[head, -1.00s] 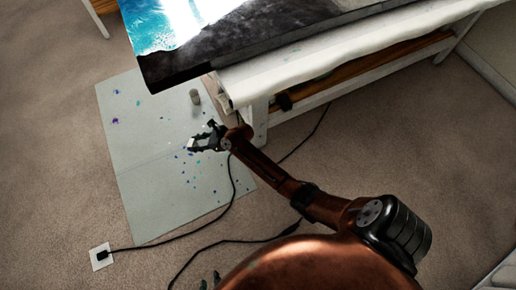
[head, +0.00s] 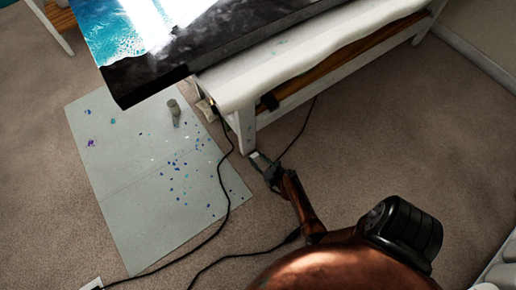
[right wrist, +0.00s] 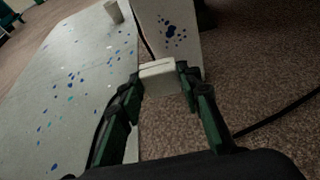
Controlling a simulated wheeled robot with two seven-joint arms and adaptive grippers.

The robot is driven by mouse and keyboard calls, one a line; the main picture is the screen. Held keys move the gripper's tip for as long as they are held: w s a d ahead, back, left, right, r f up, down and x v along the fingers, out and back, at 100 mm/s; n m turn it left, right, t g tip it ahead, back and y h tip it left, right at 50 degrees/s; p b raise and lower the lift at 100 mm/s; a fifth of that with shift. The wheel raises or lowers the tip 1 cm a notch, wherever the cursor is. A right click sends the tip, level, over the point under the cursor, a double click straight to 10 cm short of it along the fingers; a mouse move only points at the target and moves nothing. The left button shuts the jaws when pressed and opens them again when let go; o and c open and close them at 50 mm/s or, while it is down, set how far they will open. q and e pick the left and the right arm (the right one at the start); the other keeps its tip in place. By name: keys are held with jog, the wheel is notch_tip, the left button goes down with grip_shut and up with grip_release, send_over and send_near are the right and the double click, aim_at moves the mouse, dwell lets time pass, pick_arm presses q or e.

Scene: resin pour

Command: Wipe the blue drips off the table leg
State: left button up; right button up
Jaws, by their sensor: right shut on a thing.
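The white table leg (head: 246,130) stands at the near corner of the work table. In the right wrist view a cluster of blue drips (right wrist: 173,33) shows on the table leg (right wrist: 185,58). My right gripper (right wrist: 160,80) is shut on a small white block (right wrist: 158,77), perhaps a sponge or folded cloth. In the head view my right gripper (head: 263,166) is low beside the foot of the leg, on its right. The block is in front of the leg; whether it touches is unclear. My left gripper is not in view.
A grey-green floor sheet (head: 130,205) with blue and purple spots lies left of the leg. A small cup (head: 173,106) stands on it. Black cables (head: 215,240) cross the floor near the leg. A dark-edged blue and white panel (head: 160,50) overhangs above.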

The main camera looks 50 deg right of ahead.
aim_at(254, 154)
jog(key=shift+w+d+b, duration=0.15)
jog(key=shift+w+d, duration=0.05)
jog(key=shift+w, duration=0.55)
jog(key=shift+w+d+b, duration=0.1)
jog(key=shift+w+d, duration=0.05)
jog(key=shift+w, duration=0.6)
jog(key=shift+w+d+b, duration=0.15)
jog(key=shift+w+d, duration=0.05)
jog(key=shift+w, duration=0.55)
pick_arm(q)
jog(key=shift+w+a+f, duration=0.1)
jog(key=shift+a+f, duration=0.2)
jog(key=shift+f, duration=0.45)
pick_arm(e)
jog(key=shift+w+d, duration=0.15)
jog(key=shift+w, duration=0.5)
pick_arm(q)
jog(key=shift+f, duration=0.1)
pick_arm(e)
jog(key=shift+w, duration=0.1)
pick_arm(q)
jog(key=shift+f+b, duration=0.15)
jog(key=shift+b, duration=0.15)
pick_arm(e)
jog(key=shift+w+d, duration=0.15)
jog(key=shift+w, duration=0.6)
